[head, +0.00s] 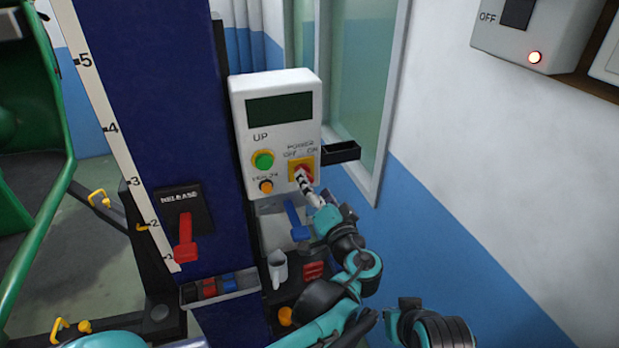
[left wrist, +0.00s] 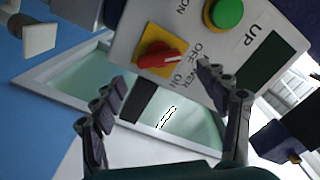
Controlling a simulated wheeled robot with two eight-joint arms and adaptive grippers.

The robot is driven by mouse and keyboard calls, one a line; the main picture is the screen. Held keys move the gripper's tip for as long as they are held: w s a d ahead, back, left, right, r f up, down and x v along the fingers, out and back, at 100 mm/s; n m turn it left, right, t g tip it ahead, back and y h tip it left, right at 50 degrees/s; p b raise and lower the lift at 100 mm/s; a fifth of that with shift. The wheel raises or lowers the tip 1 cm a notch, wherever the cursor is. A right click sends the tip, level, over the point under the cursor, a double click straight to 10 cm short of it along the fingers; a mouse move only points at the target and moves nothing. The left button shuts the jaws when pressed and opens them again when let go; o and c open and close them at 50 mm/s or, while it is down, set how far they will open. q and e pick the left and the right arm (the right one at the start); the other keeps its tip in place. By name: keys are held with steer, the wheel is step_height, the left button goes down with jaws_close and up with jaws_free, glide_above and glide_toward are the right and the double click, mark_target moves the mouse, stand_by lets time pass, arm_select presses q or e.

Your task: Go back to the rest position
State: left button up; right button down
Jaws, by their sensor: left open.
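My left gripper (head: 309,190) is in front of the white control box (head: 244,103), at its lower right by the red power knob (head: 303,174). In the left wrist view the fingers of my left gripper (left wrist: 158,108) are spread wide with nothing between them. The red knob (left wrist: 162,60) on its yellow plate shows beyond the fingers, and I see clear space around it. Whether a fingertip touches the box cannot be told.
A green button (head: 263,160) and an orange button (head: 266,186) are on the box. A red release lever (head: 185,240) is on the blue column (head: 160,90). A tool tray with a blue-handled tool (head: 297,220) lies below. A window (head: 352,90) is behind.

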arm_select(q)
steer(key=shift+v, duration=1)
steer(key=shift+a+f, duration=0.1)
